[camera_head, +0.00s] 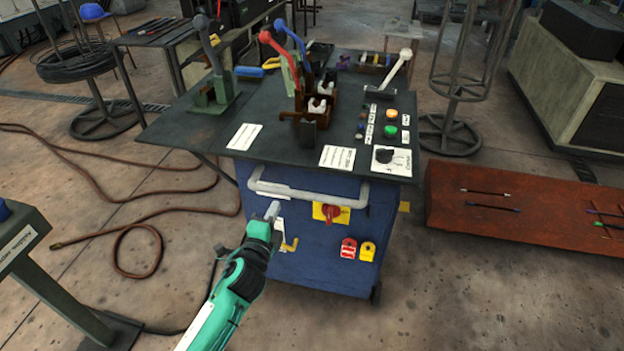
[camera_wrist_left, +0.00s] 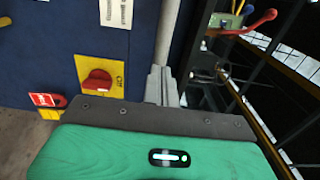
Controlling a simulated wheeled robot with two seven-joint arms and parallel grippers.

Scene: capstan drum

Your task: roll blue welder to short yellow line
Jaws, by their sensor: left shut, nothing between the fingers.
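The blue welder (camera_head: 320,245) is a blue cabinet with a dark top in the middle of the head view. Its grey push handle (camera_head: 310,198) runs across the front. The welder's blue side also shows in the left wrist view (camera_wrist_left: 40,50). My left gripper (camera_head: 272,210) is shut and empty, just below the left part of the handle. In the left wrist view the closed fingers (camera_wrist_left: 161,85) appear close to the grey bar; I cannot tell whether they touch. A small yellow patch (camera_head: 404,207) shows beside the welder's right side; I cannot tell if it is the short yellow line.
A brown hose (camera_head: 150,225) lies on the floor at left. A rusty red beam (camera_head: 520,215) lies at right. A grey stand (camera_head: 35,250) is at front left, and wire racks (camera_head: 455,120) stand behind. Floor at front right is clear.

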